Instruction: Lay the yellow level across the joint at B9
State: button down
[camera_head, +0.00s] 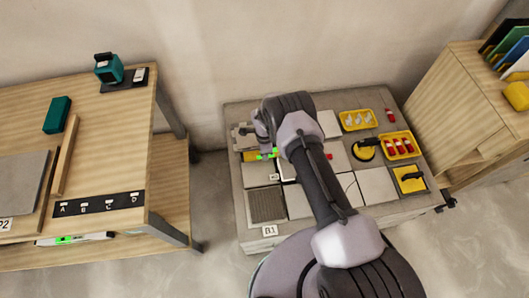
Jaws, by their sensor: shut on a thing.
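My gripper (266,148) is at the back left of the tiled platform, seen from above and partly hidden by my own wrist. It is shut on the yellow level (249,156), which shows a yellow end on the left and bright green marks beside the jaws. The level lies roughly left to right, low over the back-left tiles. I cannot tell whether it touches them. The platform (233,195) carries pale tiles in rows. A tag B1 (269,230) is at its front edge. A smaller tag (274,177) is too small to read. I cannot make out a B9 tag; my arm covers the middle tiles.
A shelf (470,95) stands right.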

jog(key=shift+f+b, duration=0.25)
jog(key=shift+b, duration=0.05)
dwell(0.4)
jog(key=c, duration=1.2)
grip_release()
notch_tip(320, 180, up, 18)
jog(key=p, duration=0.6)
jog(key=shift+f+p, duration=0.2)
jog(key=shift+p, duration=0.15)
jog(key=s+d+r+n+t, duration=0.1)
jog(key=d+r+n, duration=0.1)
jog(key=r, duration=0.9)
jog(key=s+d+r+n+t+y, duration=0.1)
jog(key=s+d+r, duration=0.15)
jog(key=r, duration=0.95)
jog(key=s+d+r+n+t, duration=0.1)
jog(key=d+r+n, duration=0.15)
jog(key=r, duration=0.85)
jog(key=s+d+r+n, duration=0.2)
jog(key=s+d+r, duration=0.1)
jog(key=s+r, duration=0.6)
jog(key=s+d+r+n+t, duration=0.1)
jog(key=s+n, duration=0.1)
jog(key=s, duration=0.5)
jog(key=s+d+r+n+t+y, duration=0.1)
jog(key=s, duration=0.6)
jog(key=shift+s+r+n+t, duration=0.3)
jog(key=shift+s+n+t, duration=0.05)
jog(key=shift+t, duration=0.05)
